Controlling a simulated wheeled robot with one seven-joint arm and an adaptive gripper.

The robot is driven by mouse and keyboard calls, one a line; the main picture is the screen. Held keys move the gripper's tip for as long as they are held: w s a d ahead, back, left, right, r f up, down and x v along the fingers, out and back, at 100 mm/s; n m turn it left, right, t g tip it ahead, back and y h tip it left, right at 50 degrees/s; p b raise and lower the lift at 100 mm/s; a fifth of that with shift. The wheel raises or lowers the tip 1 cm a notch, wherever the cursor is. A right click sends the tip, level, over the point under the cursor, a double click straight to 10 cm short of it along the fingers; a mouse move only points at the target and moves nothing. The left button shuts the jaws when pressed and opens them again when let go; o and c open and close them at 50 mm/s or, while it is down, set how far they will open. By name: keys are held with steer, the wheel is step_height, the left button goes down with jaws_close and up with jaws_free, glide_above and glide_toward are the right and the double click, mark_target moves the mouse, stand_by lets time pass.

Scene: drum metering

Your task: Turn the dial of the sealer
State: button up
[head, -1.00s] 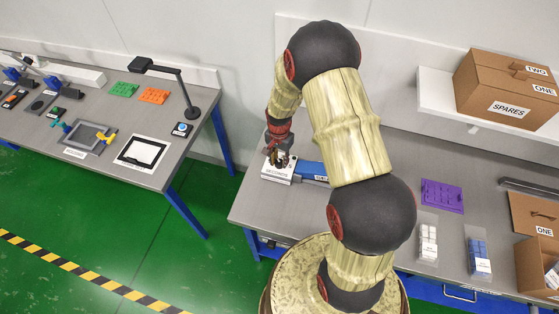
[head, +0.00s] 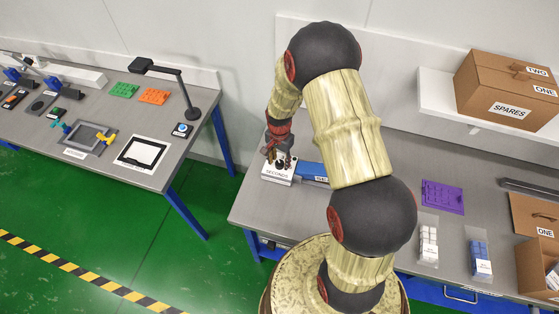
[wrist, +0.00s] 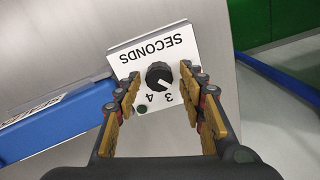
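The sealer is a blue arm (wrist: 55,120) with a white control panel (wrist: 185,47) marked SECONDS. On the panel is a round black dial (wrist: 159,76) with the figures 3 and 4 beside it. The dial's pale mark seems to point to the lower right in the wrist view, near the 3. My gripper (wrist: 160,79) is open, with one finger on each side of the dial and visible gaps between. In the head view my gripper (head: 278,157) is just over the panel (head: 275,173), and the blue sealer arm (head: 312,171) is partly hidden by my arm.
The sealer stands near the left end of the grey bench (head: 262,208). A purple tray (head: 442,196), bags of white (head: 428,240) and blue parts (head: 479,252) and cardboard boxes lie to the right. A second table (head: 95,110) stands to the left across green floor.

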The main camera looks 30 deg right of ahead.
mark_target(280, 163)
steer(key=shift+o, duration=0.2)
step_height(280, 163, up, 12)
stand_by(0.6)
steer(key=shift+s+f, duration=0.1)
stand_by(0.4)
